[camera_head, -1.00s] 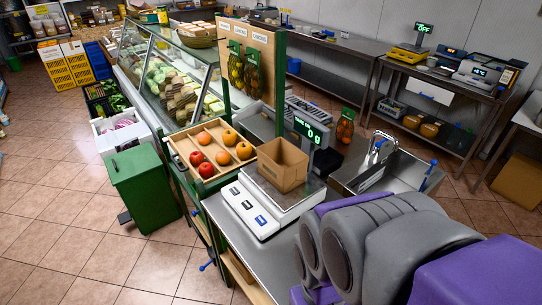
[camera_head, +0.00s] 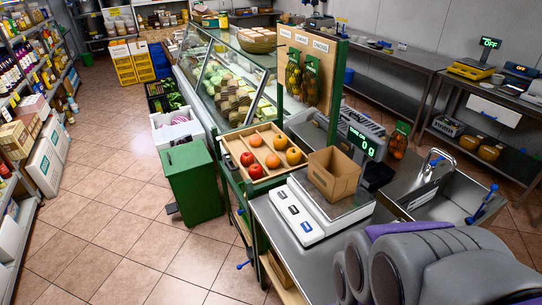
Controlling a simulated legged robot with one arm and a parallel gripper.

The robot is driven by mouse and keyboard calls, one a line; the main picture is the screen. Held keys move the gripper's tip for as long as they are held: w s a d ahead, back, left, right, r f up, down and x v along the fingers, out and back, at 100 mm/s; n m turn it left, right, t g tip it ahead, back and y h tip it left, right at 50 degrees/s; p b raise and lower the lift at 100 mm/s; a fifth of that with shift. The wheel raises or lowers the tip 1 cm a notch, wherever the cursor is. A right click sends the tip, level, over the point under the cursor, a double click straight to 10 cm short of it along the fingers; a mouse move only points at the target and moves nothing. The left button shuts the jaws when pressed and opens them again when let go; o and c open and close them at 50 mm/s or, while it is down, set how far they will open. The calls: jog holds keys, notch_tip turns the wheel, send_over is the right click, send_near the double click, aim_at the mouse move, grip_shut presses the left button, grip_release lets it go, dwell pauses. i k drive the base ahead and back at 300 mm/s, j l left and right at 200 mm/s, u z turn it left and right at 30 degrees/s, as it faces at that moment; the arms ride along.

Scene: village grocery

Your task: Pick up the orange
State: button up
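A wooden tray (camera_head: 232,151) with dividers stands on the counter near the middle of the view. It holds several round orange-coloured fruits, among them one orange fruit (camera_head: 273,161) in the middle and another orange fruit (camera_head: 293,156) at the right. Two red fruits (camera_head: 256,172) lie in its left front part. I cannot tell for sure which of the orange-coloured fruits are oranges. Grey and purple parts of my own arm fill the lower right corner. My gripper's fingers are not in view, and nothing of mine is near the tray.
A white scale (camera_head: 305,217) with an open cardboard box (camera_head: 333,174) stands right of the tray. A sink (camera_head: 440,195) lies farther right. A green bin (camera_head: 193,182) stands left of the counter. Shelves (camera_head: 30,80) line the left edge. The tiled floor between is clear.

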aim_at(272, 161)
jog(key=i+j+z, duration=0.1)
jog(key=j+z, duration=0.25)
jog(key=j, duration=0.6)
jog(key=j+z, duration=0.35)
jog(key=j, duration=0.65)
jog(key=i+j+z, duration=0.3)
jog(key=j, duration=0.3)
jog(key=i+j+z, duration=0.35)
jog(key=j, duration=0.35)
jog(key=i+j+z, duration=0.15)
jog(key=j, duration=0.25)
jog(key=i+j+z, duration=0.15)
jog(key=j, duration=0.2)
jog(key=i+j+z, duration=0.2)
jog(key=i+j, duration=0.4)
